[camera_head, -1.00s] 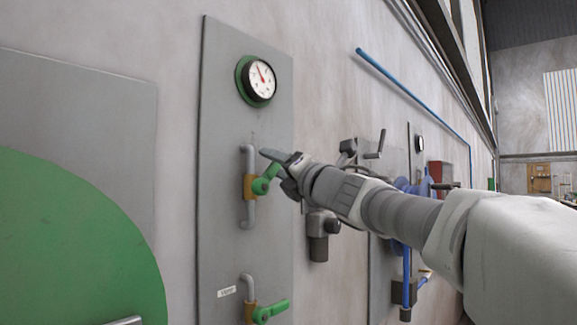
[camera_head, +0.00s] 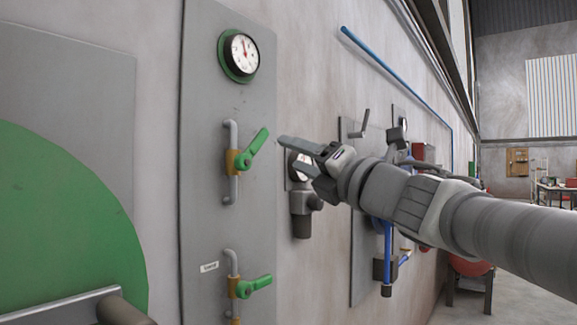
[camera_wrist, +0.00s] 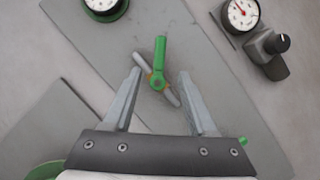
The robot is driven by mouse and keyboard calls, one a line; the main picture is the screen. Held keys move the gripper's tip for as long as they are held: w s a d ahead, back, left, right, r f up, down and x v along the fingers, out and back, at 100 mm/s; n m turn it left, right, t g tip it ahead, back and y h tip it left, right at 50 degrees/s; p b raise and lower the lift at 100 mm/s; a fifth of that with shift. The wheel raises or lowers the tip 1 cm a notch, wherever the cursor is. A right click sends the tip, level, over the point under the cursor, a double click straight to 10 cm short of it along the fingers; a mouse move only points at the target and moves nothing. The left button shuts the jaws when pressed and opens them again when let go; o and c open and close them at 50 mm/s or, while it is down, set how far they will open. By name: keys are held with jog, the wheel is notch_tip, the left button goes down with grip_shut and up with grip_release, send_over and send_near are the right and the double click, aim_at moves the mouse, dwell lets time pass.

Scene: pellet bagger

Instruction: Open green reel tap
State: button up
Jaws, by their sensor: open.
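The upper green-handled tap (camera_head: 250,150) sits on a brass body and grey pipe on the tall grey panel. Its handle slants up and to the right. A lower green-handled tap (camera_head: 252,286) has a nearly level handle and a small label beside it. My gripper (camera_head: 289,150) is open and empty, to the right of the upper handle and apart from it. In the wrist view the upper handle (camera_wrist: 160,62) shows ahead, between the open fingers (camera_wrist: 159,76) in the picture. I cannot tell from the frames which tap the task names.
A green-rimmed gauge (camera_head: 239,56) is above the taps. A large green disc (camera_head: 60,225) stands at the left. A grey fitting with a gauge (camera_head: 302,205) is on the wall behind my gripper. Blue hose (camera_head: 388,240) hangs further right. Open floor shows at far right.

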aim_at(254, 147)
jog(key=shift+v, duration=2.4)
jog(key=shift+w+r, duration=0.1)
jog(key=shift+c, duration=1.4)
jog(key=shift+w+r+n+p, duration=0.15)
jog(key=shift+r+n+p, duration=0.2)
jog(key=shift+p, duration=0.3)
jog(key=shift+c, duration=1.2)
jog(key=w+n+p, duration=0.1)
jog(key=p, duration=0.1)
jog(key=r+n+g+p, duration=0.1)
jog(key=n+p, duration=0.1)
jog(key=shift+w+r+n, duration=0.2)
jog(key=shift+w+n, duration=0.05)
jog(key=shift+w, duration=0.1)
grip_shut()
jog(key=w+a+n+g+h+p, duration=0.1)
jog(key=w+a+n+g+p, duration=0.1)
jog(key=w+n+p, duration=0.3)
jog(key=w+a+r+n+g+h+p, duration=0.1)
jog(key=w+a+n+p, duration=0.4)
jog(key=n+p, duration=0.5)
jog(key=shift+w+g+h+p, duration=0.4)
jog(key=shift+g+h+p, duration=0.1)
jog(key=shift+p, duration=0.3)
